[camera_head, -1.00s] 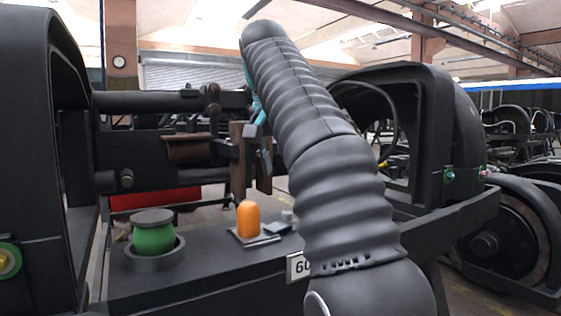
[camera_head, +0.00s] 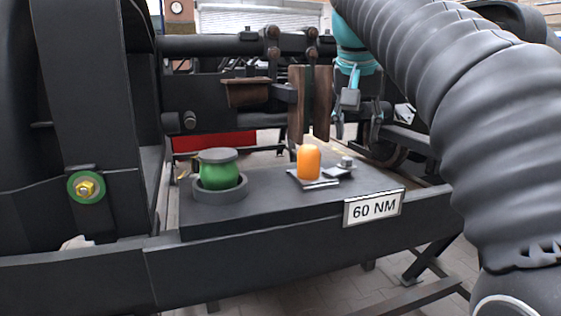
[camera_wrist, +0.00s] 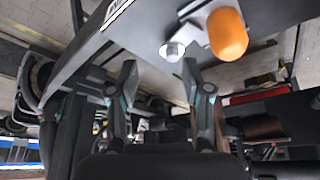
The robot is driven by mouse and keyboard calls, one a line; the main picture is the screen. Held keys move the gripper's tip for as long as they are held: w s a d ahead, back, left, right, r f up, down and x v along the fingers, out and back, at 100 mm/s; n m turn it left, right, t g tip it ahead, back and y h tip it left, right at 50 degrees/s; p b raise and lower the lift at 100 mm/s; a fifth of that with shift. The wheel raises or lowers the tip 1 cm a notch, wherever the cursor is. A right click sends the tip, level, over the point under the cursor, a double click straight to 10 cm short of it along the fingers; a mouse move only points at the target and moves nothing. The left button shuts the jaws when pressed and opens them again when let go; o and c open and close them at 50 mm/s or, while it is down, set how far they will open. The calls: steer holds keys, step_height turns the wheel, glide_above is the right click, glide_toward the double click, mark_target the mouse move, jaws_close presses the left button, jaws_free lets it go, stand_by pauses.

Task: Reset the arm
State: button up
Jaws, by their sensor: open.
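My arm, in a ribbed black sleeve (camera_head: 480,90), crosses the right side of the head view. My gripper (camera_head: 357,132) hangs at its far end, behind the bogie's front ledge, right of the brown upright pads. Its two fingers are apart with nothing between them. In the wrist view my gripper (camera_wrist: 160,72) also shows open and empty. An orange rounded piece (camera_wrist: 227,35) and a hex bolt head (camera_wrist: 172,50) lie beyond the fingertips there, apart from them.
A dark bogie frame (camera_head: 90,275) fills the foreground. On its ledge stand a green part (camera_head: 219,174) in a dark ring and the orange piece (camera_head: 308,162) on a small plate. A "60 NM" sign (camera_head: 374,208) is on the ledge's front. A green-ringed bolt (camera_head: 86,187) is at left.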

steer(key=s+f+n+y, duration=0.1)
steer(key=s+f+n, duration=0.1)
steer(key=s+f, duration=0.9)
steer(key=s+d+f+n+t+p, duration=0.1)
steer(key=s+f+n, duration=0.1)
steer(key=s+f, duration=0.8)
step_height(320, 180, down, 9)
steer(key=shift+s+f+y, duration=0.1)
steer(key=shift+s+y, duration=0.25)
steer(key=shift+y, duration=0.05)
steer(key=shift+d, duration=0.1)
stand_by(1.9)
